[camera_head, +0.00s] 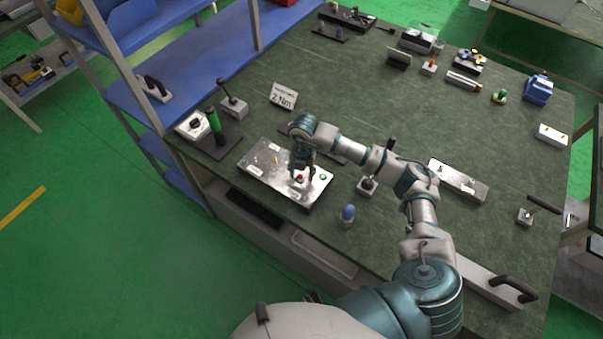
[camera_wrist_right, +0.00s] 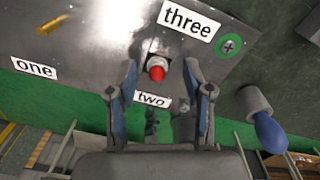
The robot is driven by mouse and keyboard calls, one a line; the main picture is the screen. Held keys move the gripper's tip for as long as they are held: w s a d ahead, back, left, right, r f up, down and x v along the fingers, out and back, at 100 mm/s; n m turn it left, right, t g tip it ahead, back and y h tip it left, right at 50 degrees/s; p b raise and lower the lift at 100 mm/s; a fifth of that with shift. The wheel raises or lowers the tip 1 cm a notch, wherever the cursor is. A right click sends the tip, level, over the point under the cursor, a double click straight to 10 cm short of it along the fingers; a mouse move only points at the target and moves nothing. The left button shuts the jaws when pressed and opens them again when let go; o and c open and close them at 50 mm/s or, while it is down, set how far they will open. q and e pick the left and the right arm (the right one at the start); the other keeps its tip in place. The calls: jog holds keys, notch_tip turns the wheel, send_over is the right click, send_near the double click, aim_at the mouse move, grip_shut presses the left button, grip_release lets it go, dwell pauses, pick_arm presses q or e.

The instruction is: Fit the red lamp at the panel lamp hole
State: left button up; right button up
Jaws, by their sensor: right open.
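The red lamp (camera_wrist_right: 157,72) stands at the metal panel (camera_wrist_right: 95,45), close to the label "two", with a pale collar around its red tip. I cannot tell how deep it sits. In the head view the lamp shows as a small red spot (camera_head: 301,178) on the panel (camera_head: 262,172). My right gripper (camera_wrist_right: 159,66) is open, with one finger on each side of the lamp and visible gaps between. In the head view my right gripper (camera_head: 302,172) points down over the panel. My left gripper is not in view.
A green round part (camera_wrist_right: 230,45) sits by the label "three", and a brass part (camera_wrist_right: 52,24) lies near "one". A blue-topped part (camera_head: 348,213) stands right of the panel. A green cylinder (camera_head: 214,124) stands to its left. Blue shelves (camera_head: 190,50) border the left side.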

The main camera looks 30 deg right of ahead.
notch_tip(320, 180, up, 11)
jog(key=shift+d, duration=0.25)
dwell(0.5)
